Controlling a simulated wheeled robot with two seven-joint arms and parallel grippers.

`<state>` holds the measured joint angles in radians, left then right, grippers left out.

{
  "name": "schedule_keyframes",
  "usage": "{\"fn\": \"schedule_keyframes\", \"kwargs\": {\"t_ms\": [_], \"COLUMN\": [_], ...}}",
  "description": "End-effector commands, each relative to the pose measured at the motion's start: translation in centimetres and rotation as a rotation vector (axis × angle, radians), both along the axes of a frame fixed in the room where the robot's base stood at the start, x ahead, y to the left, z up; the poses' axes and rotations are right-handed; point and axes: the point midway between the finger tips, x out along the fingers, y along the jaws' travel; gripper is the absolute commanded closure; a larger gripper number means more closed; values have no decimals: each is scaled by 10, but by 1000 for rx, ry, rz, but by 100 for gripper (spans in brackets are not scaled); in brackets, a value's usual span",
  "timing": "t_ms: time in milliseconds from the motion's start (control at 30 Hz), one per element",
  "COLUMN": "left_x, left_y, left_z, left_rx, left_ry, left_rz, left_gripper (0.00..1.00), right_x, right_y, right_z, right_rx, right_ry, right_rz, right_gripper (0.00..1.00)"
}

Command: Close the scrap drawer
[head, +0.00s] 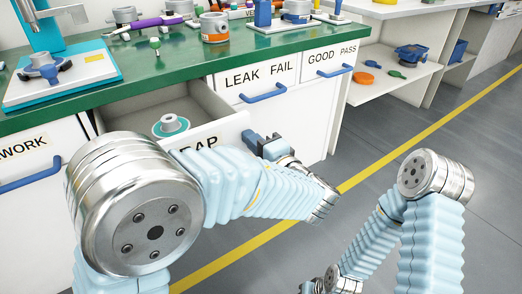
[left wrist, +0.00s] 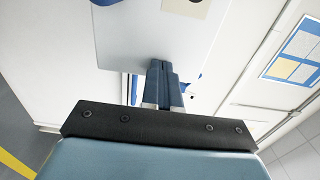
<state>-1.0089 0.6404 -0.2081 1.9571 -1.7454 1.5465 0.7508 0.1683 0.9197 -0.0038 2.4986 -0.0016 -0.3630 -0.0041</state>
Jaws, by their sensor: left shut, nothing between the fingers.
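The scrap drawer (head: 222,132) is pulled out from under the green bench, left of the LEAK FAIL drawer. Its white front shows only the label's end, the rest being hidden behind my left arm. A teal and grey round part (head: 171,125) lies inside it. My left gripper (head: 262,144) is at the right end of the drawer front, with its fingers shut and empty. In the left wrist view the shut fingertips (left wrist: 161,68) overlap the lower edge of a pale panel (left wrist: 140,40); I cannot tell whether they touch it.
The LEAK FAIL drawer (head: 283,77) and GOOD PASS drawer (head: 332,54) are shut, with blue handles. Tools and fixtures stand on the green bench top (head: 190,53). A white shelf (head: 385,85) holds small parts. The grey floor at right, with a yellow line (head: 400,143), is clear.

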Motion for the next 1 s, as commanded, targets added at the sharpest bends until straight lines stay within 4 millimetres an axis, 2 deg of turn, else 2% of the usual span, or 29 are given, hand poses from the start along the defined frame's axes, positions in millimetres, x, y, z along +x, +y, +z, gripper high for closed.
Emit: {"fn": "schedule_keyframes", "kwargs": {"t_ms": [200, 600, 800, 1000], "left_x": [49, 139, 174, 196], "left_y": [35, 96, 119, 133], "left_z": [-4, -4, -2, -1], "left_rx": [-2, 1, 1, 1], "left_ry": [-2, -1, -1, -1], "left_rz": [6, 5, 4, 2], "left_gripper": [100, 100, 100, 100], "right_x": [0, -1, -1, -1], "right_y": [0, 3, 3, 4], "right_z": [-20, -45, -51, -54], "right_rx": [0, 8, 10, 11], "right_ry": [1, 6, 8, 9], "right_rz": [-1, 3, 5, 6], "right_gripper": [59, 59, 59, 59]}}
